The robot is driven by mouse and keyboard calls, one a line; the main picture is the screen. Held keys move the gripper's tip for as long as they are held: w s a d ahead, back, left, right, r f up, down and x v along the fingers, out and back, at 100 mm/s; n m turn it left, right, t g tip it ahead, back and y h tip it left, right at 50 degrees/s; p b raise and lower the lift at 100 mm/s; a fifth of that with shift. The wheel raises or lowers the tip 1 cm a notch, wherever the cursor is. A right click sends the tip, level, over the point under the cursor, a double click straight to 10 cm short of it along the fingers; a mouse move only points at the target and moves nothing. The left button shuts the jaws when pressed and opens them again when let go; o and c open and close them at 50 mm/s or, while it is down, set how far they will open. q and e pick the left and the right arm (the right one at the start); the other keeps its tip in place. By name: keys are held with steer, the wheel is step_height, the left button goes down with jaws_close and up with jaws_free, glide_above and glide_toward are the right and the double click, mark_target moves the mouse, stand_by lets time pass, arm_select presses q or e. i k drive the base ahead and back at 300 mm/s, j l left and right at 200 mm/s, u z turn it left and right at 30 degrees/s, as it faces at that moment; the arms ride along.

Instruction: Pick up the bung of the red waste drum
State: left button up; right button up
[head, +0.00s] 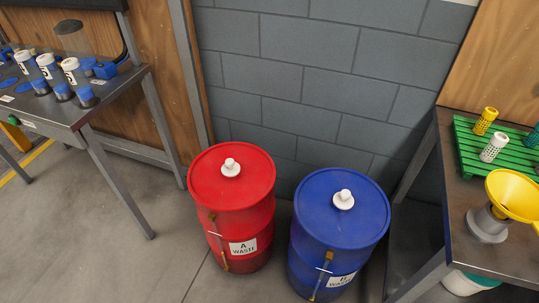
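The red waste drum (204,191) stands on the floor in the middle of the head view, with a label reading "A WASTE" on its front. Its white bung (231,167) sits on the drum's top, towards the back. The bung is a round white piece with a raised knob. Neither of my grippers shows in the head view, and nothing touches the bung.
A blue waste drum (318,222) with its own white bung (343,199) stands just right of the red one. A metal table (95,110) with bottles is at left. Another table (463,245) holds a green rack (474,142) and yellow funnel (515,194). A grey block wall stands behind.

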mark_target(231, 168)
steer(key=i+j+z, duration=0.2)
steer(key=j+z, duration=0.15)
steer(key=i+j+z, duration=0.15)
steer(key=j+z, duration=0.2)
steer(key=j, duration=0.2)
steer(key=j+z, duration=0.35)
steer(key=j, duration=0.15)
steer(key=j+z, duration=0.3)
steer(key=j, duration=0.25)
steer(key=i, duration=0.05)
